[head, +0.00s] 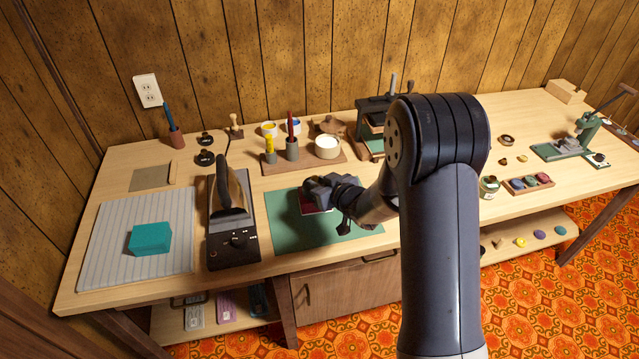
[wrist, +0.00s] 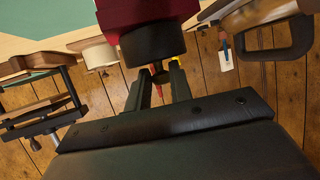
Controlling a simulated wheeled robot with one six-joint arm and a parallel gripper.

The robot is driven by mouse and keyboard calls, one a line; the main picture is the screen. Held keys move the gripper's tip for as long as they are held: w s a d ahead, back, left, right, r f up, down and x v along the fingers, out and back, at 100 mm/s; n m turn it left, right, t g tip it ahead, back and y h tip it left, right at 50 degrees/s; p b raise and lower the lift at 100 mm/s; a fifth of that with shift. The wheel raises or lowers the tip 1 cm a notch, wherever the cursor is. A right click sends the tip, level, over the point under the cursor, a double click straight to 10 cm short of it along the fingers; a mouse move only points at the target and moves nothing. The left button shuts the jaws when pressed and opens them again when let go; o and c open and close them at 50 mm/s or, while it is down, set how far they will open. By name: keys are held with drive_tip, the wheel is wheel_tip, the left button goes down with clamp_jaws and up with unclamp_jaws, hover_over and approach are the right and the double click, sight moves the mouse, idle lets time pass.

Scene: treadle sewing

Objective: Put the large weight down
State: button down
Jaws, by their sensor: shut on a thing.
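My gripper (head: 322,190) is low over the green mat (head: 284,228), above a dark red flat piece (head: 318,210) that lies on it. In the wrist view my gripper (wrist: 155,72) is shut on the large weight (wrist: 152,42), a dark, round, thick block at its fingertips. The dark red piece also shows in the wrist view (wrist: 112,14), right against the weight's far face. I cannot tell whether the weight bears on it or is slightly apart. In the head view the weight is largely hidden by my gripper and arm.
An iron (head: 232,192) stands on a dark base left of the mat. A teal block (head: 150,239) lies on a striped pad (head: 105,250). A wooden tray (head: 275,166) with cups is behind the mat, and a dark press (head: 372,112) stands behind right.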

drive_tip(key=shift+r, duration=0.15)
drive_tip(key=c, duration=1.3)
unclamp_jaws()
drive_tip(key=shift+f, duration=0.2)
drive_tip(key=shift+o, duration=0.2)
drive_tip(key=shift+r, duration=0.15)
drive_tip(key=shift+s+d+r, duration=0.1)
drive_tip(key=shift+s+d, duration=0.05)
drive_tip(key=shift+s, duration=0.05)
drive_tip(key=v, duration=1.1)
drive_tip(key=shift+s+d, duration=0.2)
